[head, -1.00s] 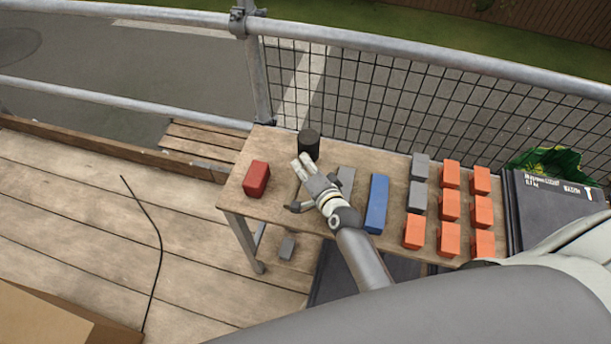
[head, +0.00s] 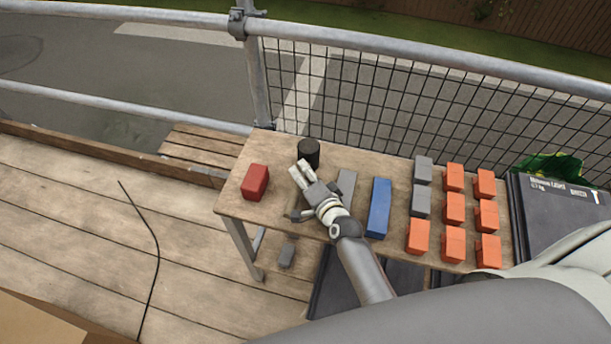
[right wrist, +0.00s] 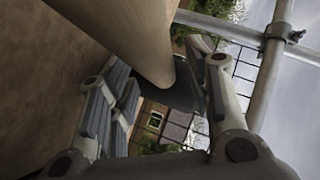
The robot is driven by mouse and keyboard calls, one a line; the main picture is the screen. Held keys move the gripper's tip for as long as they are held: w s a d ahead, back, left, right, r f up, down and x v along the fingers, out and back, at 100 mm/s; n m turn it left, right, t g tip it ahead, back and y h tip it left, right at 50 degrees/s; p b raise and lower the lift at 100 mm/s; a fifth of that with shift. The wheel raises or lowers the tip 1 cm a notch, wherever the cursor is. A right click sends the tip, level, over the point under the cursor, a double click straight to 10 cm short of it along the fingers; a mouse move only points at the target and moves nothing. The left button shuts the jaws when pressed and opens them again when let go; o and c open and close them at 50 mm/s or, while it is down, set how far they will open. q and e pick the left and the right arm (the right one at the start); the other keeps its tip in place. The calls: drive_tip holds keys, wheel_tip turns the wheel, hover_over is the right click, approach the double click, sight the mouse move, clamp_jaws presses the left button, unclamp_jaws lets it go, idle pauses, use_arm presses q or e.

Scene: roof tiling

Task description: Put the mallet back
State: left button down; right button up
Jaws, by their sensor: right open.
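A black cylindrical block (head: 308,151), which looks like the mallet's head, sits near the back edge of the wooden table (head: 268,217). My right gripper (head: 299,175) is over the table just in front of it, with its fingers apart. In the right wrist view a tan tapered rod (right wrist: 125,35), seemingly the mallet's handle, runs in between the open fingers (right wrist: 165,95), with a dark shape (right wrist: 183,92) behind its tip. I cannot tell whether the fingers touch it. My left gripper is not in view.
A red block (head: 255,182) stands at left on the table. A grey bar (head: 346,186) and a blue block (head: 378,207) are right of my gripper, then several grey and orange blocks (head: 453,209). A mesh railing (head: 400,110) runs behind. A grey block (head: 287,254) is below the table's front edge.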

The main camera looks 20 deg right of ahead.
drive_tip(key=shift+r, duration=0.15)
drive_tip(key=shift+s, duration=0.25)
drive_tip(key=v, duration=1.1)
drive_tip(key=shift+s+r, duration=0.15)
drive_tip(key=shift+s, duration=0.05)
